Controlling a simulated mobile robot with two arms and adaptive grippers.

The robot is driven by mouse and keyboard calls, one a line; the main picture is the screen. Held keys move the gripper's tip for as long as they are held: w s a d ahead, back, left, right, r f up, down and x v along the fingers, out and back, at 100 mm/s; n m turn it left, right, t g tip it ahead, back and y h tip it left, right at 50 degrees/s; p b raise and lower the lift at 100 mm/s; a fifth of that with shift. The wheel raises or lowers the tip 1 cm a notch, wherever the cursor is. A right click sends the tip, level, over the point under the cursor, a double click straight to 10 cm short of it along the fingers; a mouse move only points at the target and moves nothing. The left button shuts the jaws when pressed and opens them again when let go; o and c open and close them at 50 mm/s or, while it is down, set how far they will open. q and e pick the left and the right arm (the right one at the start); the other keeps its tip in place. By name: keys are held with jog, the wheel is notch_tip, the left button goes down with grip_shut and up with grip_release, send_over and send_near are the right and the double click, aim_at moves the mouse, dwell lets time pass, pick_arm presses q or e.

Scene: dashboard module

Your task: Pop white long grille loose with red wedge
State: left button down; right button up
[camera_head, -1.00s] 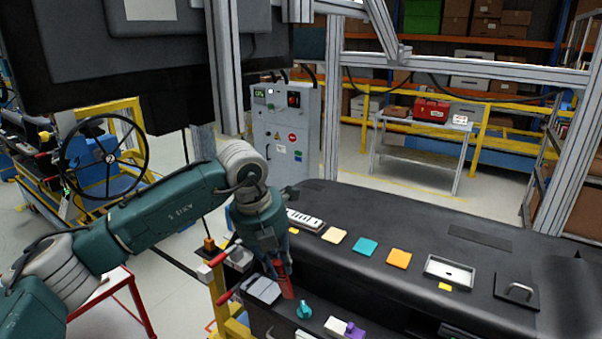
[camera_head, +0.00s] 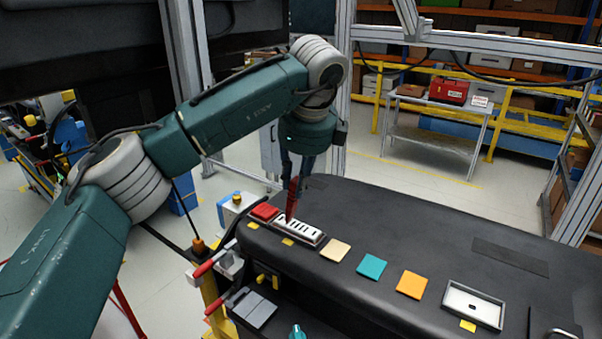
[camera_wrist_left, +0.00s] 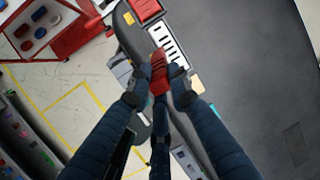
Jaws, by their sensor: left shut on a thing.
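My left gripper (camera_head: 296,178) points down above the dashboard and is shut on the red wedge (camera_head: 292,202). The wedge hangs upright, its lower end by the white long grille (camera_head: 308,232); I cannot tell if they touch. The grille is a pale slotted strip in a dark frame, lying on the dashboard's top near its front left edge. In the left wrist view the wedge (camera_wrist_left: 158,72) sits between the fingers, beside the white grille (camera_wrist_left: 162,36). My right gripper is not in view.
A red piece (camera_head: 264,212) sits just left of the grille. Beige (camera_head: 335,250), teal (camera_head: 371,267) and orange (camera_head: 411,284) tiles and a white framed panel (camera_head: 472,304) line the dashboard (camera_head: 430,230) to the right. Red-handled clamps (camera_head: 210,264) stand at its front left.

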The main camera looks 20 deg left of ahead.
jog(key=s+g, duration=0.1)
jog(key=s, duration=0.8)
pick_arm(q)
jog(key=f, duration=0.1)
jog(key=s+f, duration=0.1)
jog(key=f, duration=0.3)
jog(key=shift+s, duration=0.4)
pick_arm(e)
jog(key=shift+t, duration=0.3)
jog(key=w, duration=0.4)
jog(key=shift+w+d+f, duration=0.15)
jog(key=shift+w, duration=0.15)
pick_arm(q)
jog(key=shift+f+b, duration=0.25)
jog(key=shift+b, duration=0.1)
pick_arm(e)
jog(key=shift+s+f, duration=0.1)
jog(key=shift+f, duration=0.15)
pick_arm(q)
jog(key=shift+s+d+f, duration=0.1)
jog(key=shift+f, duration=0.1)
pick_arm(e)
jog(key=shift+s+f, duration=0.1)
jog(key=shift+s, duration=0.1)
